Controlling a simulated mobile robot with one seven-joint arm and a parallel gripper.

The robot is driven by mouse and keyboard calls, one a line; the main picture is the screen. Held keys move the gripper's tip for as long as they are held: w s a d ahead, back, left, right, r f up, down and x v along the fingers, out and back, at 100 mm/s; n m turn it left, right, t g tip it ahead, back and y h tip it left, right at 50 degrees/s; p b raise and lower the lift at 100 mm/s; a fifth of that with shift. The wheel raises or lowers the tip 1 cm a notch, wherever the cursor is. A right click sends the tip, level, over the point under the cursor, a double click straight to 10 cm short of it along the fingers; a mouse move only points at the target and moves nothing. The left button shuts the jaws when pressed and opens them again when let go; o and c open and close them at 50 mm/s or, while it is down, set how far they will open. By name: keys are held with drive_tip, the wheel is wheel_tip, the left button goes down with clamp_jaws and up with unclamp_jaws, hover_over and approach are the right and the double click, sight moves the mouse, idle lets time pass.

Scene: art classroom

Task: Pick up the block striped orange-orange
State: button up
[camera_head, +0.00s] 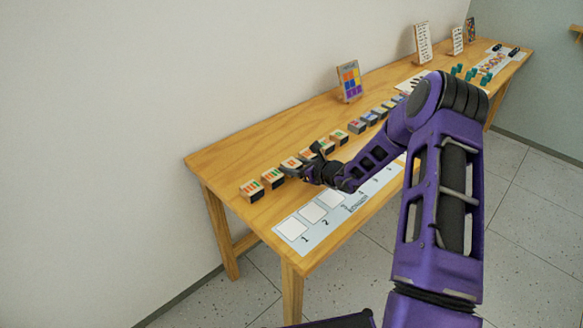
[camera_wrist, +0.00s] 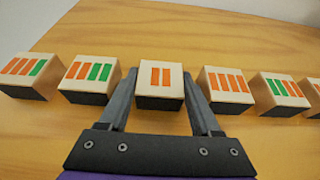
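The block with two orange stripes (camera_wrist: 160,77) stands on the table in the middle of the wrist view, its striped face up. My gripper (camera_wrist: 160,85) reaches over it with one finger on each side, and the fingers look open, with narrow gaps to the block. In the head view my gripper (camera_head: 308,164) is low over the row of blocks and partly hides those around it.
More striped blocks line the wooden table (camera_head: 225,160). A numbered mat (camera_head: 318,224) lies in front, its visible left squares empty.

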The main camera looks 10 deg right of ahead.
drive_tip(key=shift+c, duration=1.4)
drive_tip(key=shift+r, duration=0.1)
